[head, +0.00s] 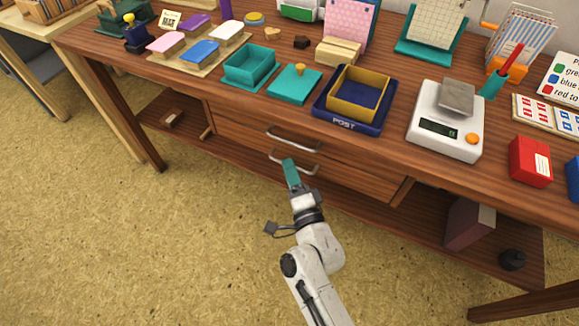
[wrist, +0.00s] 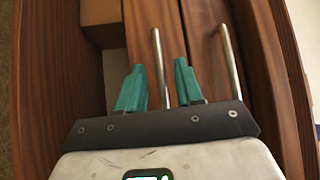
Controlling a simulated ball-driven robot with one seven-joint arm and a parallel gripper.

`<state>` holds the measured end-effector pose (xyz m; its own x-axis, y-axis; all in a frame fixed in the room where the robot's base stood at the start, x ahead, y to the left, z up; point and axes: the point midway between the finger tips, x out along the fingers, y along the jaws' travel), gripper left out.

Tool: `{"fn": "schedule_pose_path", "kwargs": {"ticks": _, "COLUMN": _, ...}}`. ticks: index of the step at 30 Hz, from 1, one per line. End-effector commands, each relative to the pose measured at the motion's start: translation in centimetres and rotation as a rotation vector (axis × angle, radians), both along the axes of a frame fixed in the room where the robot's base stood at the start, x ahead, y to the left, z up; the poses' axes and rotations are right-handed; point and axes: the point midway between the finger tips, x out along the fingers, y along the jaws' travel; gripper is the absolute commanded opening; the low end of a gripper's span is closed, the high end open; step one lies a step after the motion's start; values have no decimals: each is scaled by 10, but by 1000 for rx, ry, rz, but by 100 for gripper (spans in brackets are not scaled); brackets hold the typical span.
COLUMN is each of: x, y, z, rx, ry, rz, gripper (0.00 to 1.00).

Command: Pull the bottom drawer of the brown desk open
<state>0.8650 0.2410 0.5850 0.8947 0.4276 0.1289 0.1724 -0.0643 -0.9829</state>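The brown desk (head: 385,148) stands across the head view with two drawers, one above the other, below its top. The bottom drawer (head: 350,181) looks flush with the desk front. Its metal bar handle (head: 307,169) is partly hidden by my gripper (head: 288,166). In the wrist view, my gripper (wrist: 159,66) has its two teal fingers apart, one on each side of the bottom handle (wrist: 157,50), with gaps visible. The top drawer's handle (head: 294,138) is just above, and it shows to the right in the wrist view (wrist: 230,60).
A blue tray (head: 334,123) marked POST and a white scale (head: 445,135) stand near the desk's front edge. A lower shelf (head: 370,228) runs under the drawers. The floor (head: 150,240) in front is clear around my arm.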

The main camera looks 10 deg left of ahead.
Motion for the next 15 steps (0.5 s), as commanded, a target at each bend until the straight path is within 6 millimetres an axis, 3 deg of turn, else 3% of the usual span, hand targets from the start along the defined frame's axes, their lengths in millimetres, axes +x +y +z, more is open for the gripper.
{"fn": "schedule_pose_path", "kwargs": {"ticks": 13, "x": 10, "y": 5, "z": 1, "rx": 0, "ry": 1, "rz": 0, "gripper": 36}}
{"fn": "schedule_pose_path", "kwargs": {"ticks": 15, "x": 10, "y": 5, "z": 1, "rx": 0, "ry": 1, "rz": 0, "gripper": 30}}
